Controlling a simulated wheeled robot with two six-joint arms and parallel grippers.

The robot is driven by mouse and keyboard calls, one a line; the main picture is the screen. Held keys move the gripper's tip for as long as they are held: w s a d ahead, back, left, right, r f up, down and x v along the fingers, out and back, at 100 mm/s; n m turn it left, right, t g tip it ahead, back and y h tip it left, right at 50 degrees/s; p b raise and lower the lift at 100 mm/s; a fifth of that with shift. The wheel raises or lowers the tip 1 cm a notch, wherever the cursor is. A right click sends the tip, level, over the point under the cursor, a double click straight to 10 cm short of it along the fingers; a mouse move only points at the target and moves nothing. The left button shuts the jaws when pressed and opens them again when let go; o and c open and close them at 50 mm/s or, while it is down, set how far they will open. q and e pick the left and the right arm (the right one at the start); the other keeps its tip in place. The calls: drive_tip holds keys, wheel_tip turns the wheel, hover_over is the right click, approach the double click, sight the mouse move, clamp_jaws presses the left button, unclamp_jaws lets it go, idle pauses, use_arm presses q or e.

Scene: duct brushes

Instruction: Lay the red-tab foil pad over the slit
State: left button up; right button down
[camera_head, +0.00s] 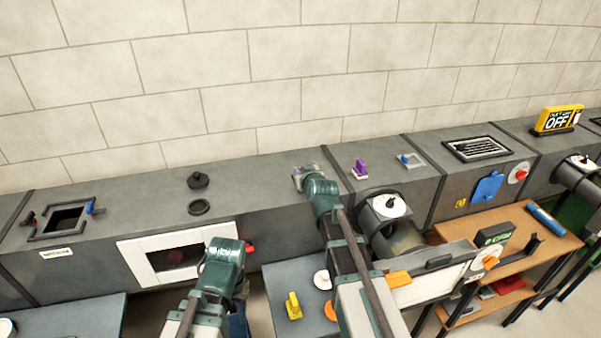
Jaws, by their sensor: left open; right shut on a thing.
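My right gripper (300,170) is at the top of the grey duct (270,185), near its back edge. It is shut on a small pale thing with a hint of red, which I take to be the red-tab foil pad (314,167); the gripper covers most of it. I cannot make out the slit; the gripper may hide it. My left gripper (241,289) is open and low in front of the duct, right of the white-framed opening (135,262). Its fingers are hard to see.
A purple-handled piece (360,169) and a small square frame with a blue part (410,160) are on the duct right of my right gripper. A black knobbed cap (198,180) is to the left. A yellow block (293,306) stands on the low table (277,275).

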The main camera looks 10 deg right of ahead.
use_arm(q)
drive_tip(key=shift+f+b, duration=0.95)
drive_tip(key=shift+f, duration=0.2)
use_arm(e)
drive_tip(key=shift+f, duration=1.15)
drive_tip(key=c, duration=0.8)
unclamp_jaws()
drive_tip(key=shift+c, duration=0.2)
use_arm(q)
drive_tip(key=shift+r, duration=0.1)
use_arm(e)
drive_tip(key=shift+s, duration=0.1)
